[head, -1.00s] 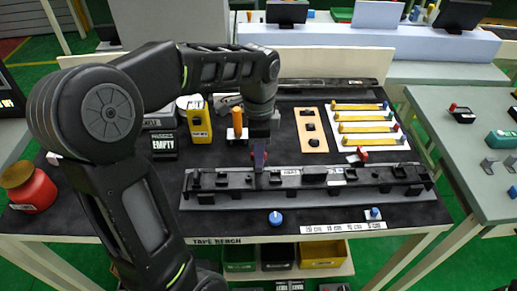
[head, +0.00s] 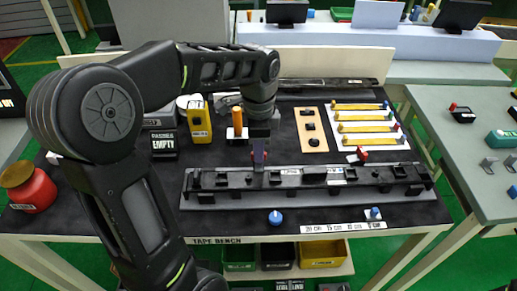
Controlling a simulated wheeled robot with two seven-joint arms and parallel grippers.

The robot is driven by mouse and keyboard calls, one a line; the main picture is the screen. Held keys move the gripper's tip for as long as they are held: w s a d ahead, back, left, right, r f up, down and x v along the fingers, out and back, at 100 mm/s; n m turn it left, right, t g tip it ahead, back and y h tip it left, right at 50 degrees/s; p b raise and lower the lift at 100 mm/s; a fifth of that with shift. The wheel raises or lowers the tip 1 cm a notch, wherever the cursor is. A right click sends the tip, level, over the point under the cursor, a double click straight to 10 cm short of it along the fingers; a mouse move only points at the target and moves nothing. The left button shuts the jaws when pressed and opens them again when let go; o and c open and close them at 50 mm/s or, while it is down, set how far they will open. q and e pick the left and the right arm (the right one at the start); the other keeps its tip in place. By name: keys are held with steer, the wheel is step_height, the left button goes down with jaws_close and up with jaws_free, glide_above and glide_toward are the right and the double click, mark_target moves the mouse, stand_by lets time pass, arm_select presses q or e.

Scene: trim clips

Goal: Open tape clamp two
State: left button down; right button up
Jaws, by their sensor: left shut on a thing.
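A long black trim strip (head: 210,181) lies in a grey fixture (head: 300,196) along the front of the bench. The fingertips and the clamp's base are partly hidden, and no clamp number is readable. Another clamp with a red handle (head: 361,154) stands behind the strip to the right. My right gripper is out of view.
A white board with yellow strips (head: 368,128) and a tan board (head: 312,130) lie behind on the right. A yellow box (head: 198,122) and an orange-handled tool (head: 237,118) stand close behind my arm. A blue knob (head: 275,217) is at the front.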

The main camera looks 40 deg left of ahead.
arm_select(q)
steer(key=shift+n, duration=0.5)
steer(key=n, duration=0.7)
steer(key=shift+b, duration=0.35)
steer(key=n, duration=0.3)
steer(key=shift+n, duration=2)
steer(key=c, duration=1.4)
jaws_free()
steer(key=shift+c, duration=0.2)
steer(key=shift+r+b, duration=0.15)
steer(key=shift+b, duration=0.15)
